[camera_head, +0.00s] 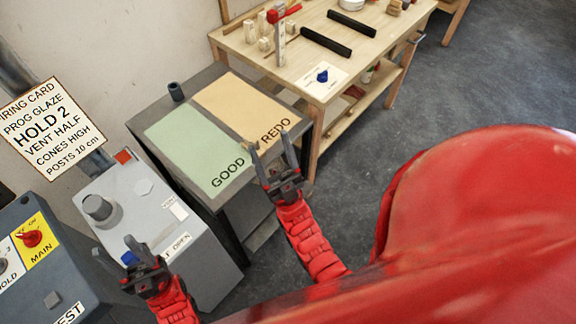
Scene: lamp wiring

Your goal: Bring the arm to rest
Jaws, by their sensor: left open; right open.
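My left gripper (120,259) is at the lower left, open and empty, in front of the grey control box with a dial. My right gripper (270,154) is open and empty near the right edge of the table with the GOOD and REDO areas. Its red arm reaches up from below. Whether either gripper touches anything beneath it, I cannot tell.
The grey control box (143,190) and a darker box with a red MAIN knob (31,238) stand at left. The GOOD area (196,140) and REDO area (240,103) look empty. A wooden workbench (366,52) holds tools and blocks. Grey floor (480,75) is clear at right.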

